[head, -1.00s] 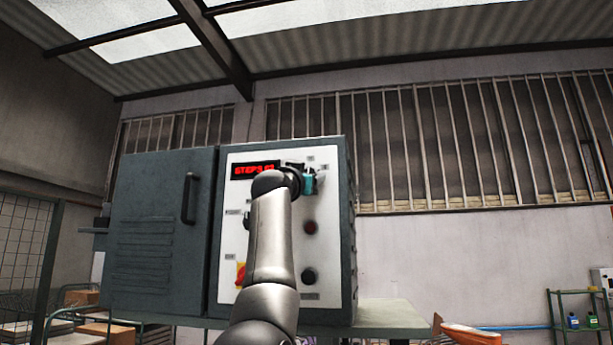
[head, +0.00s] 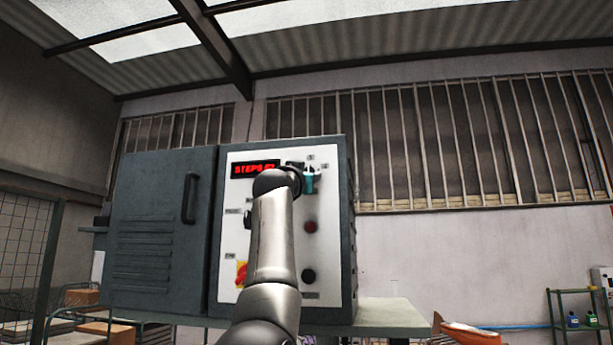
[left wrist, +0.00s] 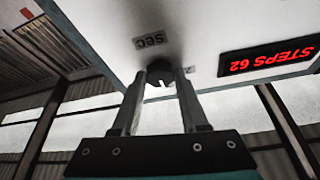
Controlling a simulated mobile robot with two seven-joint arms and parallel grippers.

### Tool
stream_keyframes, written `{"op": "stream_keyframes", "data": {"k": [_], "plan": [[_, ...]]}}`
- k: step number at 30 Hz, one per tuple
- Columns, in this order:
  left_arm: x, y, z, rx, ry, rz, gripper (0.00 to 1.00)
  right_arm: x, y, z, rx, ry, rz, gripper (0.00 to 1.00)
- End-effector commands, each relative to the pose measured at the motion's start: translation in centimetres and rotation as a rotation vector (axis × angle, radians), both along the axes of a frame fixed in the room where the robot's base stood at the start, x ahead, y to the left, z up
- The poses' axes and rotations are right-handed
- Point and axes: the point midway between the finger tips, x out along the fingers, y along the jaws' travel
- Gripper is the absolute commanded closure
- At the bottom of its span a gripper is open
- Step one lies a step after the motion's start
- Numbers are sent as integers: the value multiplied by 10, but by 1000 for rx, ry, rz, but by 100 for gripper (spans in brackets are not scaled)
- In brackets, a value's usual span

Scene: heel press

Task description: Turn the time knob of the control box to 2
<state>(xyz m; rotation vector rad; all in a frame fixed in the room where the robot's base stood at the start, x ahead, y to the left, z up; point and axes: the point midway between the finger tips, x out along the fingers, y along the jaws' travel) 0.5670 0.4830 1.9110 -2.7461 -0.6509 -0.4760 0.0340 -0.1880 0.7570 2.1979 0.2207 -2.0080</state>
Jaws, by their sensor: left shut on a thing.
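The control box (head: 335,240) is a grey cabinet with a white front panel and a red display (head: 255,169). In the left wrist view the display (left wrist: 268,60) reads "STEPS 62". My left gripper (head: 308,178) is at the upper right of the panel, its arm in front of the panel's middle. In the left wrist view my left gripper (left wrist: 160,78) is shut on a dark round knob (left wrist: 159,68), one finger on each side. A white mark shows on the knob. A "SEC" label (left wrist: 150,41) is beside it. The numbers around the knob are not readable. My right gripper is not in view.
A dark red button (head: 310,227) and a black knob (head: 308,276) are lower on the panel. A red and yellow switch (head: 241,273) is at lower left, partly behind my arm. The grey door (head: 150,240) with a handle is shut. The box stands on a table (head: 395,318).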

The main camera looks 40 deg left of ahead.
Motion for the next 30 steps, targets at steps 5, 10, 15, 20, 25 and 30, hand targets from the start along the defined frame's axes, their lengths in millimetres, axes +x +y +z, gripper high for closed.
{"op": "stream_keyframes", "data": {"k": [5, 10, 15, 20, 25, 30], "plan": [[1, -2, 0, -77, -42, -2, 100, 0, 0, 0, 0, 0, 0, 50], [2, -3, 0, -193, -107, -2, 100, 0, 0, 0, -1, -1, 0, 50], [2, -4, 1, -328, -182, -1, 100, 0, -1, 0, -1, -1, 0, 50], [2, -5, 1, -453, -251, -1, 100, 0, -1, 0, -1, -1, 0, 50], [3, -6, 1, -566, -312, 0, 100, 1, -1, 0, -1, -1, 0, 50], [3, -6, 2, -652, -358, 0, 100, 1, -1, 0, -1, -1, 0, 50]]}}
